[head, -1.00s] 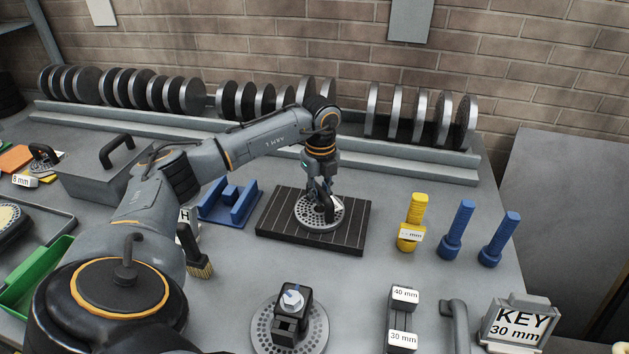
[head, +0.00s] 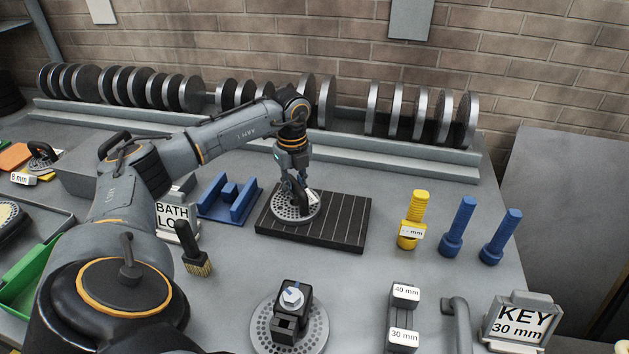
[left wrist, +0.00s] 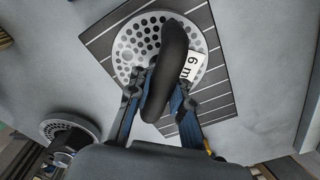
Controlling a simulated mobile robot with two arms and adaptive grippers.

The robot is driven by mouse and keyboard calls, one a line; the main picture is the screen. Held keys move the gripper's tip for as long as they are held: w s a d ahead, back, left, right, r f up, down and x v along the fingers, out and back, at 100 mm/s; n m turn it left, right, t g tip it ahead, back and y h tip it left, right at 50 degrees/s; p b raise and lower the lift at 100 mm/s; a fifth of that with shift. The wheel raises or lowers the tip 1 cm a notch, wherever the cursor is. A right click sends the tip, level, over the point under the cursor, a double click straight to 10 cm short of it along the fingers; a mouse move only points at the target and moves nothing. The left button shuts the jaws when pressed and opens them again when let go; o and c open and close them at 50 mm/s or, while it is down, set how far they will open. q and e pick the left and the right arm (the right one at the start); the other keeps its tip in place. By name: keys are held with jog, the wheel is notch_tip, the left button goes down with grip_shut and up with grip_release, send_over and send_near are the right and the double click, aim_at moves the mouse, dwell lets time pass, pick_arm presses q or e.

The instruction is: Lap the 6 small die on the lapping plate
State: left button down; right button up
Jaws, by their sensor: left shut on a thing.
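The small die (head: 293,212) is a perforated metal disc with a black handle and a white tag. It lies on the left part of the dark grooved lapping plate (head: 345,233). My left gripper (head: 297,190) is shut on the die's handle from above. In the left wrist view the die (left wrist: 128,45) shows its holes and a tag reading "6 m", the rest hidden. There my left gripper (left wrist: 160,100) has its fingers on both sides of the black handle, over the lapping plate (left wrist: 225,85). My right gripper is not in view.
A blue cradle (head: 230,200) stands left of the plate, with a brush (head: 195,250) in front of it. Yellow (head: 412,220) and blue (head: 458,228) bolt-like pieces stand to the right. Another perforated disc (head: 262,325) with a clamp sits in front. Discs line the back rack.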

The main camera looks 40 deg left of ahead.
pick_arm(q)
jog(key=shift+r, duration=0.1)
jog(key=shift+w+d, duration=0.4)
jog(key=shift+d, duration=0.3)
jog(key=shift+w+d+p, duration=0.35)
jog(key=shift+w+d, duration=0.15)
jog(key=shift+d, duration=0.35)
jog(key=shift+w+d+p, duration=0.3)
jog(key=shift+w+d, duration=0.15)
jog(key=shift+d, duration=0.4)
jog(key=shift+w+d+p, duration=0.1)
jog(key=shift+w+d, duration=0.3)
jog(key=shift+d, duration=0.35)
jog(key=shift+w+d+p, duration=0.1)
jog(key=shift+w+d, duration=0.35)
jog(key=shift+d, duration=0.3)
jog(key=shift+w+d+p, duration=0.1)
jog(key=shift+w+d, duration=0.3)
jog(key=shift+d, duration=0.35)
jog(key=shift+a, duration=0.1)
jog(key=shift+s+a, duration=0.45)
jog(key=shift+a, duration=0.3)
jog(key=shift+s+a, duration=0.45)
jog(key=shift+a, duration=0.35)
jog(key=shift+s+a, duration=0.45)
jog(key=shift+a, duration=0.3)
